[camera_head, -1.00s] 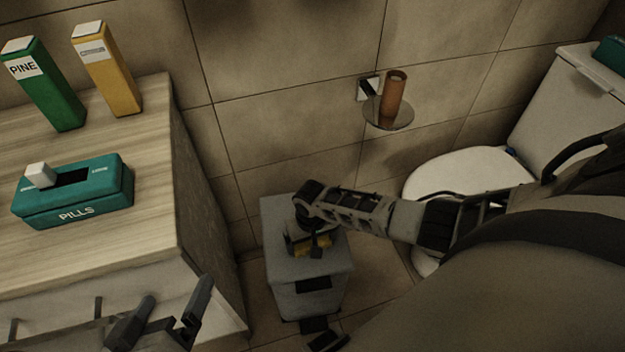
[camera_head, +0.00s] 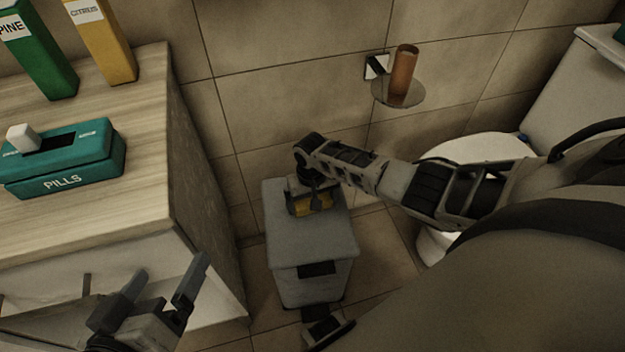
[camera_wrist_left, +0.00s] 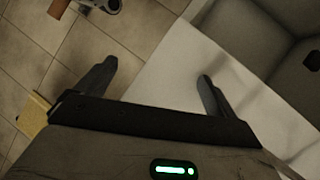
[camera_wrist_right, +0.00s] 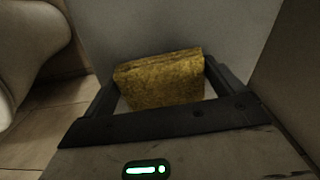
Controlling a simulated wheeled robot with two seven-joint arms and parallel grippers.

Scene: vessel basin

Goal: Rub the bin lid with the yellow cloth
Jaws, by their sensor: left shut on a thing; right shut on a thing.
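The grey bin (camera_head: 305,288) stands on the floor at mid-picture, its flat lid (camera_head: 300,243) facing up. My right gripper (camera_head: 314,206) is shut on the yellow cloth (camera_head: 316,207) over the rear part of the lid. The cloth appears to lie against the lid, but its underside is hidden. In the right wrist view the cloth (camera_wrist_right: 160,80) is a thick yellow block between the fingers, in front of the grey lid (camera_wrist_right: 180,28). My left gripper (camera_head: 168,268) is in front of the cabinet, its fingers wide apart with nothing visible between them, also in the left wrist view (camera_wrist_left: 157,70).
A wooden-topped cabinet (camera_head: 130,185) at left carries a teal PILLS box (camera_head: 70,165), a green box (camera_head: 40,55) and a yellow box (camera_head: 103,40). A wall holder with an orange-brown cup (camera_head: 402,72) is above the bin. A toilet (camera_head: 480,148) stands at right.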

